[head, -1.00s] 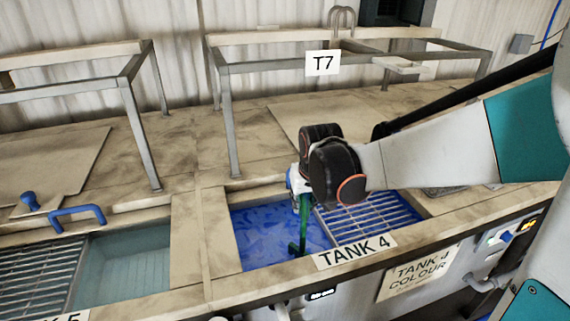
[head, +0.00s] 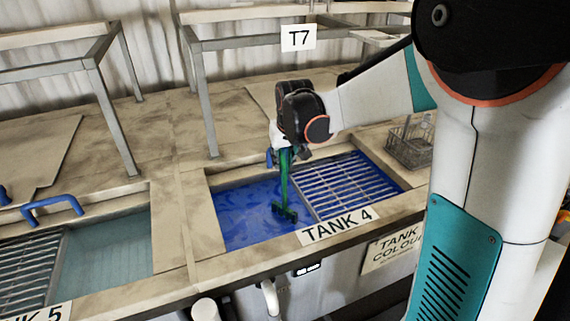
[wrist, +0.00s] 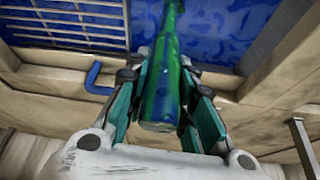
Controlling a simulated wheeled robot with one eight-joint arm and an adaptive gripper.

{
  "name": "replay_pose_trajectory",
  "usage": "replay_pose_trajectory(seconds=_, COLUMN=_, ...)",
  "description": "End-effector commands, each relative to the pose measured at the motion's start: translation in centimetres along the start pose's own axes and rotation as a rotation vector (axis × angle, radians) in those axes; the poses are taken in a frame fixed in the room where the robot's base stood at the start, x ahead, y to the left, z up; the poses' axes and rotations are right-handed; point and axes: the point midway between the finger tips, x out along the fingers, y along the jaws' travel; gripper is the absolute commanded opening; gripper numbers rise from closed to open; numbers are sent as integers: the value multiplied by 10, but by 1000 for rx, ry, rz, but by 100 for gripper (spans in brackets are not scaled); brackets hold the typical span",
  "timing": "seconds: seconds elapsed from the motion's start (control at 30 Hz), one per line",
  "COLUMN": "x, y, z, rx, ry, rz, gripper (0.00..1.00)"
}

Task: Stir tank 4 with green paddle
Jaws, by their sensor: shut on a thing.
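Tank 4 (head: 240,224) holds blue liquid on its left side and a metal grate (head: 345,186) on its right side. My gripper (head: 284,152) is above the tank's back part, shut on the green paddle (head: 284,180). The paddle hangs down, slightly tilted, with its crossbar end at the blue liquid. Whether the end is under the surface is hard to tell. In the wrist view, the gripper fingers (wrist: 162,105) close around the paddle's handle (wrist: 160,100), which looks green with blue on it. The liquid (wrist: 215,30) shows beyond.
Tank 5 (head: 110,245) with pale liquid, a grate and a blue handle (head: 52,205) lies left. A metal frame with a T7 sign (head: 298,38) stands behind. A wire basket (head: 410,150) sits right of the tank. A blue hook (wrist: 95,80) shows in the wrist view.

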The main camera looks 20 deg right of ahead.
Motion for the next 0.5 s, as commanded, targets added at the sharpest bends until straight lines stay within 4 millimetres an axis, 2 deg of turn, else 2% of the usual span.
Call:
replay_pose_trajectory(seconds=0.1, x=4, y=-1, z=-10, rx=0, ry=0, rz=0, gripper=0)
replay_pose_trajectory(seconds=0.27, x=4, y=-6, z=-11, rx=0, ry=0, rz=0, gripper=0)
replay_pose_trajectory(seconds=0.5, x=3, y=-37, z=-8, rx=-3, ry=0, rz=-2, gripper=0)
